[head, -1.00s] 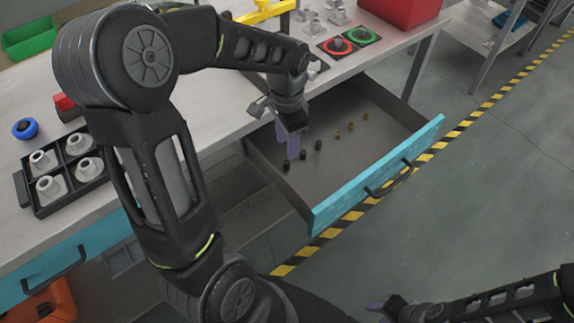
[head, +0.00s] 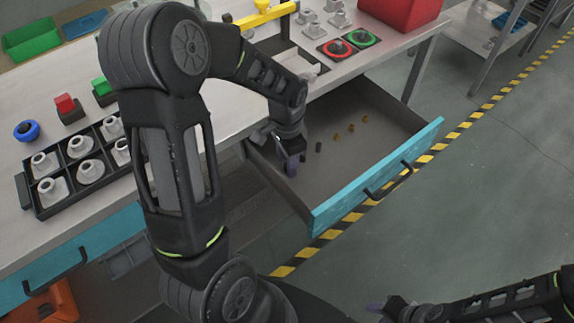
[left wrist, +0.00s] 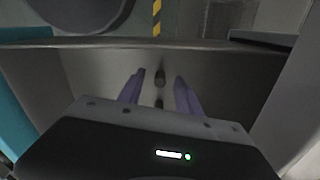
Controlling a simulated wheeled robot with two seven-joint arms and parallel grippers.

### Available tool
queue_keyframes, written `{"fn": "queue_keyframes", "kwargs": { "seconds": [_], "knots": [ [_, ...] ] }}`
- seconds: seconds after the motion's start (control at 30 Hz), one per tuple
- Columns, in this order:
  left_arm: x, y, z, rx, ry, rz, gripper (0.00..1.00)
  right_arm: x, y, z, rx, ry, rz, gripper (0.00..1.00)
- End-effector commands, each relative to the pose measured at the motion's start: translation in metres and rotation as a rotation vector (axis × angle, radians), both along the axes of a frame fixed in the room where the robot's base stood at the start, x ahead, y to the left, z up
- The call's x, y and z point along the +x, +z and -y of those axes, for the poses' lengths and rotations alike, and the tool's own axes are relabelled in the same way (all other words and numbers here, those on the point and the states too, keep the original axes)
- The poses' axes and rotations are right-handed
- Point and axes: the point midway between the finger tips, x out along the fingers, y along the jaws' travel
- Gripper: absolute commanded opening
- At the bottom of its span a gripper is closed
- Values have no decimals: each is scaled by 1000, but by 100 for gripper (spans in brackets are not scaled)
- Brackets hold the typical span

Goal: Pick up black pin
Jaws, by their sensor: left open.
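Small dark pins stand in the open drawer. One black pin (head: 318,147) stands clear to the right of my left gripper (head: 290,164) in the head view, and another (head: 303,157) is right beside its fingers. My left gripper points down into the drawer, open, with purple fingers. The left wrist view shows one dark pin (left wrist: 160,78) between the fingertips and another (left wrist: 159,103) closer to the palm, partly hidden; contact cannot be told. My right gripper (head: 380,308) is at the bottom edge, away from the drawer; its jaw opening is unclear.
The drawer's blue front (head: 380,178) and side walls surround the pins. Several brass pins (head: 351,127) stand farther right inside. The workbench above holds a black tray (head: 45,207) of white parts, red and green buttons and a red bin (head: 400,10). The drawer's right part is clear.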

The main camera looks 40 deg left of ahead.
Motion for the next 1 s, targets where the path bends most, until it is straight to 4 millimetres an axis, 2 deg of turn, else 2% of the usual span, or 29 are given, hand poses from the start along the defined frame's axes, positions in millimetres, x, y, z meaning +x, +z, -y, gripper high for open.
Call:
{"fn": "queue_keyframes", "kwargs": {
  "seconds": [0.1, 0.67, 1.0],
  "knots": [
    [0, -7, 0, -1, 0, 0, 41, 0, 0, 0, 0, 0, 0, 36],
    [0, -7, 0, 0, 1, 0, 41, 0, 0, 0, 0, 0, 0, 36],
    [0, -7, 0, 0, 1, 0, 14, 0, 0, 0, 0, 0, 0, 36]
  ]
}}
